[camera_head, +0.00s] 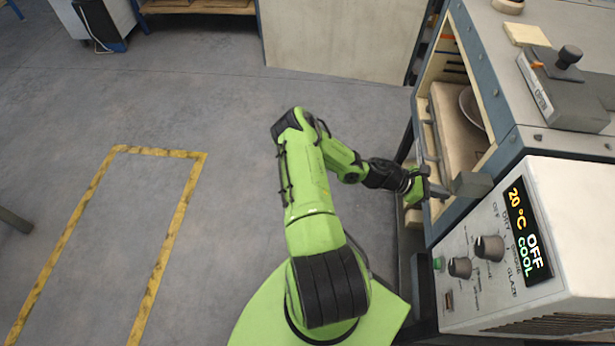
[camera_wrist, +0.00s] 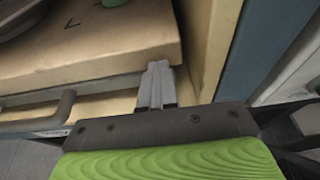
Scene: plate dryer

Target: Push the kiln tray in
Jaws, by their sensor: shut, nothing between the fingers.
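The kiln tray (camera_head: 452,125) is a thick pale slab inside the open chamber of the kiln (camera_head: 425,85), at the right in the head view. A plate (camera_head: 471,106) lies on it, partly hidden by the kiln's top. In the wrist view the tray (camera_wrist: 110,50) fills the upper left, with a dark mark on its top. My gripper (camera_head: 424,188) is at the near end of the kiln opening. In the wrist view its closed fingers (camera_wrist: 157,75) are at the tray's front edge, near its right corner. I cannot tell whether they touch it.
A grey handle bar (camera_wrist: 50,112) runs in front of the tray, left of my fingers. The chamber's side wall (camera_wrist: 212,45) is close on their right. The control box (camera_head: 500,250) stands near my wrist, its display reading OFF. The floor (camera_head: 230,110) at left is clear.

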